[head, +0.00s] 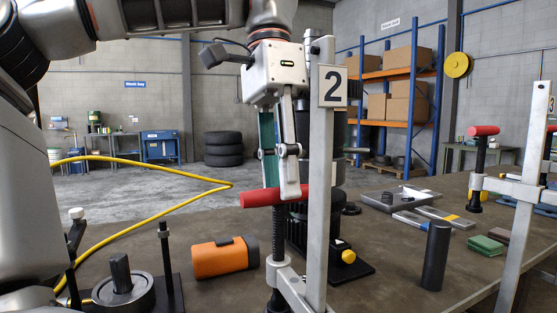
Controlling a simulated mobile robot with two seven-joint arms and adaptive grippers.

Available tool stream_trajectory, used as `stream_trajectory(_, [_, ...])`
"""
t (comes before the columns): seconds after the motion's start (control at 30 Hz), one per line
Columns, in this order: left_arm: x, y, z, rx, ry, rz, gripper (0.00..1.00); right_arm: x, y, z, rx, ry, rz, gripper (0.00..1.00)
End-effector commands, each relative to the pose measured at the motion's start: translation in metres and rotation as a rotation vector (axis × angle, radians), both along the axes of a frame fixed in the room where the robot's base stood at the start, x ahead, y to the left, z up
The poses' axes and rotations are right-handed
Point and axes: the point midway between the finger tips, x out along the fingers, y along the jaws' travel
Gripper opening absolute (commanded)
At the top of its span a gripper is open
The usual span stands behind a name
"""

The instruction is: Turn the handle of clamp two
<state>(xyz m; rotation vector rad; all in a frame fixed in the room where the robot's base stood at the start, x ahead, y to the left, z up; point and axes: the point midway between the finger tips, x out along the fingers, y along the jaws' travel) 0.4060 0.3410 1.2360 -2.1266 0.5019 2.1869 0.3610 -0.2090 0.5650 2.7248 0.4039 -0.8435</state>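Clamp two has an upright grey bar (319,200) with a white plate (333,86) marked "2". Its red handle (262,197) is a bar lying nearly level across the top of a black threaded screw (279,232). My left gripper (281,192) comes down from above onto the handle. One finger is in front of the handle, and the other, with a green face, is behind it. The handle lies between the fingertips, but whether they press on it I cannot tell. The bar hides part of the dark upright part behind. My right gripper is not in view.
A second clamp with a red handle (483,130) stands at the right. An orange block-like object (224,258) and a dark cylinder (436,256) are on the table. A grey tray (376,199) lies further back. A yellow cable (130,237) curves at the left.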

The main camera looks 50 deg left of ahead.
Motion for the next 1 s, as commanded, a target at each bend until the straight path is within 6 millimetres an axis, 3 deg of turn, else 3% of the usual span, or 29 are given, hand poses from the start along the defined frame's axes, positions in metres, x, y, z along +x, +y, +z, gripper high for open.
stream_trajectory(0.33, [0.003, 0.009, 0.048, -0.003, -0.003, 0.003, 0.32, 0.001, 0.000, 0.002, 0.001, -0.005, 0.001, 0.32])
stream_trajectory(0.5, [0.004, 0.012, 0.063, 0.001, -0.001, 0.001, 0.32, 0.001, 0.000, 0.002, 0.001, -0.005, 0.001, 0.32])
stream_trajectory(1.0, [0.003, 0.013, 0.069, -0.001, 0.000, 0.002, 0.32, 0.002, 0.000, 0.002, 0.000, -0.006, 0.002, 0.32])
